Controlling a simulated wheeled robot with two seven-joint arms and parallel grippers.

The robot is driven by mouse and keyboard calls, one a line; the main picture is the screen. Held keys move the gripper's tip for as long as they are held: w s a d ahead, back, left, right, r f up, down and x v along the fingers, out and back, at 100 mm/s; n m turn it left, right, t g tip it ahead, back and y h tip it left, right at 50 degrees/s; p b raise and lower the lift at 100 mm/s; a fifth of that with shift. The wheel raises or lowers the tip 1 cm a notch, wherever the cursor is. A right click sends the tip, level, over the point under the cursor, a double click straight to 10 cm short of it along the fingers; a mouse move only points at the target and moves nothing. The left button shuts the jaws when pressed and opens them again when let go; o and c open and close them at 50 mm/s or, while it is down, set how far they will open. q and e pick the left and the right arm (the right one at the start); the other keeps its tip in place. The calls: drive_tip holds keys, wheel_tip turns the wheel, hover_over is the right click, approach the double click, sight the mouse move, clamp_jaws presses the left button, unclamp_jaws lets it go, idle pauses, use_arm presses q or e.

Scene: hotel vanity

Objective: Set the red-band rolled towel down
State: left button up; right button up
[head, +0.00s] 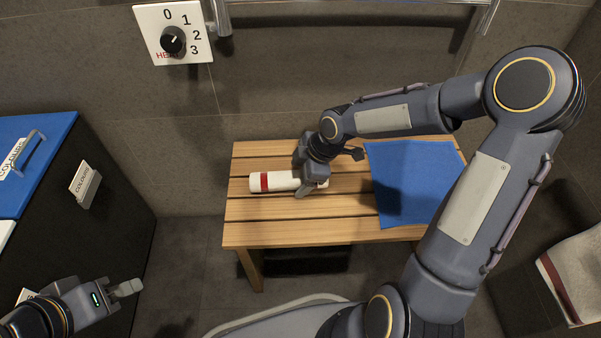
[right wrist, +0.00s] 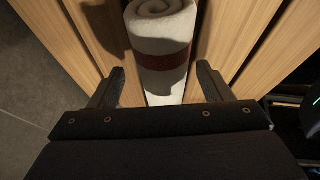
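The red-band rolled towel (head: 283,181) is a white roll with a red band near its left end. It lies on the left part of the slatted wooden bench (head: 290,233). My right gripper (head: 311,186) is over the towel's right part and hides some of it. In the right wrist view the gripper (right wrist: 160,88) is open, with a finger on each side of the towel (right wrist: 162,58) and a gap between each finger and the roll. My left gripper (head: 127,288) is at the lower left, away from the bench; its finger opening is unclear.
A blue cloth (head: 405,180) lies flat on the bench's right part. A dark cabinet with a blue top (head: 50,135) stands at left. A heat dial (head: 172,40) and a metal rail are on the wall. A red-striped white towel (head: 575,275) is at far right.

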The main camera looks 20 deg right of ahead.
drive_tip(key=shift+o, duration=0.2)
drive_tip(key=p+v, duration=0.6)
drive_tip(key=v, duration=0.5)
drive_tip(key=s+r+m+t, duration=0.1)
drive_tip(key=s+r+m, duration=0.3)
drive_tip(key=s+m, duration=0.4)
drive_tip(key=s+r+m+t, duration=0.2)
drive_tip(key=s+r+m, duration=0.2)
drive_tip(key=s+m, duration=0.5)
drive_tip(key=s, duration=0.2)
drive_tip(key=shift+s+r+m, duration=0.3)
drive_tip(key=shift+s+r, duration=0.05)
drive_tip(key=shift+r, duration=0.05)
drive_tip(key=shift+d, duration=0.15)
wheel_tip(320, 180, up, 32)
drive_tip(key=p, duration=3.2)
